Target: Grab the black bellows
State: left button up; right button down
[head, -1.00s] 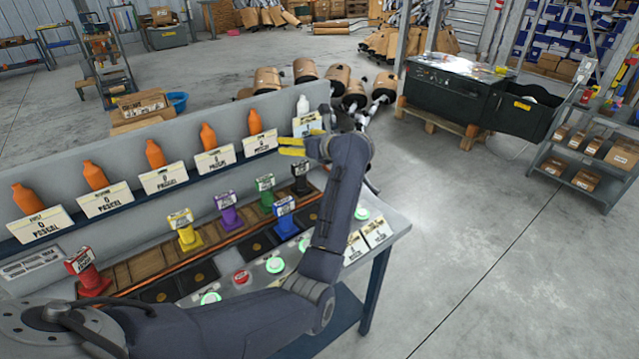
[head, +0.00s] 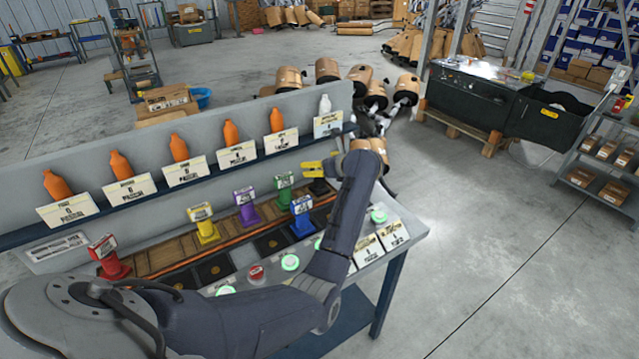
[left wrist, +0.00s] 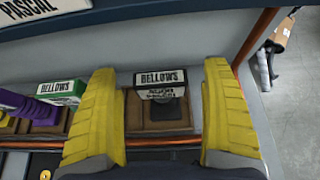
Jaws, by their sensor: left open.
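The black bellows (head: 319,187) stands at the right end of the wooden strip on the bench, partly hidden by my left gripper (head: 318,168) in the head view. In the left wrist view the black bellows (left wrist: 165,108) shows from above, with a white label reading BELLOWS, on a brown wooden square. My left gripper (left wrist: 161,72) is open, its yellow fingers on either side of the bellows with a gap on each side. Nothing is held. My right gripper is not in view.
Green (head: 284,190), purple (head: 246,208), yellow (head: 206,228) and red (head: 113,262) bellows stand left along the strip; a blue one (head: 302,218) stands nearer the front. Orange bottles and a white bottle (head: 324,105) line the shelf behind. A copper rail (left wrist: 180,139) crosses the wrist view.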

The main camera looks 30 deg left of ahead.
pick_arm(q)
jog(key=shift+w+a+f, duration=0.15)
jog(key=shift+a, duration=0.2)
jog(key=shift+c, duration=0.3)
jog(key=c, duration=1.6)
